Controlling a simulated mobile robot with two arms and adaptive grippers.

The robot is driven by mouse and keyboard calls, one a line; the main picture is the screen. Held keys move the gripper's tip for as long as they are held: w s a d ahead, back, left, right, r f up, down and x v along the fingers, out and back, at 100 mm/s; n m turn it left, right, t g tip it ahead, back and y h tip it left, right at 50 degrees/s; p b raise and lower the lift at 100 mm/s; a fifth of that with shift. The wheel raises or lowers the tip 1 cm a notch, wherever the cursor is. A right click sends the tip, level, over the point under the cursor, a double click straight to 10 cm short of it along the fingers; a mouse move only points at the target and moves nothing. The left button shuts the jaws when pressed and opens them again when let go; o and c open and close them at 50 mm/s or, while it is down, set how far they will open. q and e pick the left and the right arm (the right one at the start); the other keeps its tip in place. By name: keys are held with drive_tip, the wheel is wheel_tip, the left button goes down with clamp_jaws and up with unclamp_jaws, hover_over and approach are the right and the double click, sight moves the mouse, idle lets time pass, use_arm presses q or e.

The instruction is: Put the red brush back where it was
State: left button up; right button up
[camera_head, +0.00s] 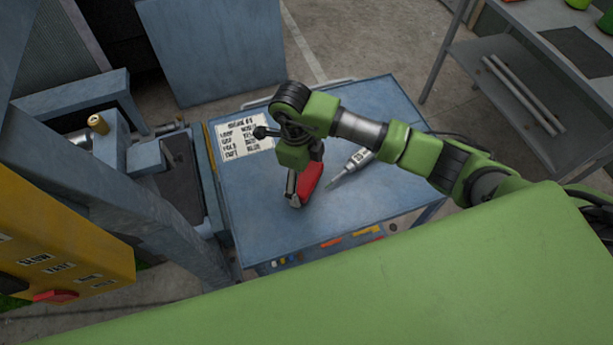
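The red brush (311,181) is on or just above the blue table, in the middle of the view. My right gripper (298,188) points down at it from above. A dark finger shows along the brush's left side; the other finger is hidden, so I cannot tell whether the gripper is closed on the brush. The brush's underside is also hidden. My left gripper is not in view.
A machine with a yellow control box (60,245) stands left. A grey shelf (500,75) with rods stands right.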

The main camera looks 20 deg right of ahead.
sight(301, 175)
drive_tip(key=shift+r, duration=0.1)
idle(0.3)
drive_tip(key=r, duration=0.3)
drive_tip(key=r+b, duration=0.1)
drive_tip(key=r, duration=0.3)
drive_tip(key=w+a+r+b, duration=0.1)
drive_tip(key=r, duration=0.2)
drive_tip(key=shift+r, duration=0.9)
